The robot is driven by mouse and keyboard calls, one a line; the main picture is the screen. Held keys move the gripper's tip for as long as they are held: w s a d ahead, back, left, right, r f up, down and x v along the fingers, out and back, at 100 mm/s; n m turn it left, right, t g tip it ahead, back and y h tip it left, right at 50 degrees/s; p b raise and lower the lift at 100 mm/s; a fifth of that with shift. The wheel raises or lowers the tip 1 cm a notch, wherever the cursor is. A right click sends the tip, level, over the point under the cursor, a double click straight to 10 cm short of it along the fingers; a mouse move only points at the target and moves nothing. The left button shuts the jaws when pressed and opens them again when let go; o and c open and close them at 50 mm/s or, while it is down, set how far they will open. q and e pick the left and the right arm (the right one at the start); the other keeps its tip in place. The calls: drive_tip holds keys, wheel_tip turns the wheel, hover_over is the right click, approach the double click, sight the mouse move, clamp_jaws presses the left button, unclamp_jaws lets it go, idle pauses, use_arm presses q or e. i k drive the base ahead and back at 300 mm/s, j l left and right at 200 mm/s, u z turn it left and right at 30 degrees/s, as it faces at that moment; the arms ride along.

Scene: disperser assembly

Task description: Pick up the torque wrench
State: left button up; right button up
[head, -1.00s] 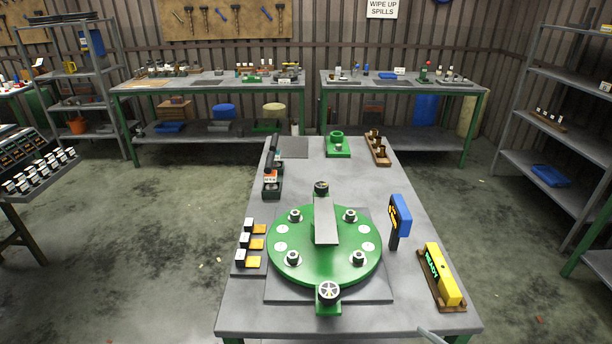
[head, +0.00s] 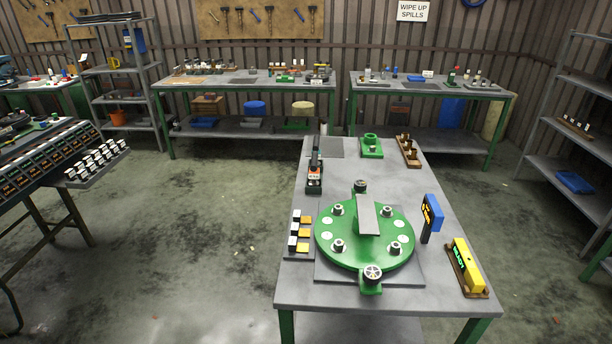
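No tool in the head view is clearly marked as the torque wrench. A yellow tool (head: 466,262) with a green "READY" display lies in a brown cradle (head: 483,292) at the right front of the workbench (head: 300,290). A dark upright tool (head: 315,165) with a small lit display stands in a holder at the bench's left rear. A round green fixture (head: 340,256) with several metal fittings sits at the middle front. Neither of my grippers is in view.
White and orange blocks (head: 302,231) sit on a pad left of the fixture. A green part (head: 371,146) and a wooden rack (head: 408,151) stand at the rear. Another table with a rack of small items (head: 98,162) is at far left. Open floor lies between.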

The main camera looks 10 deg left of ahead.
sight(314, 174)
drive_tip(key=k+j+z, duration=0.1)
drive_tip(key=j+z, duration=0.2)
drive_tip(key=j, duration=0.8)
drive_tip(key=i+j+z, duration=0.15)
drive_tip(key=j, duration=0.2)
drive_tip(key=j+z, duration=0.15)
drive_tip(key=j, duration=0.2)
drive_tip(key=i+j+z, duration=0.15)
drive_tip(key=j, duration=0.2)
drive_tip(key=i+j+z, duration=0.15)
drive_tip(key=j, duration=0.2)
drive_tip(key=i+j+z, duration=0.15)
drive_tip(key=j, duration=0.15)
drive_tip(key=j+z, duration=0.15)
drive_tip(key=j, duration=0.25)
drive_tip(key=i, duration=0.05)
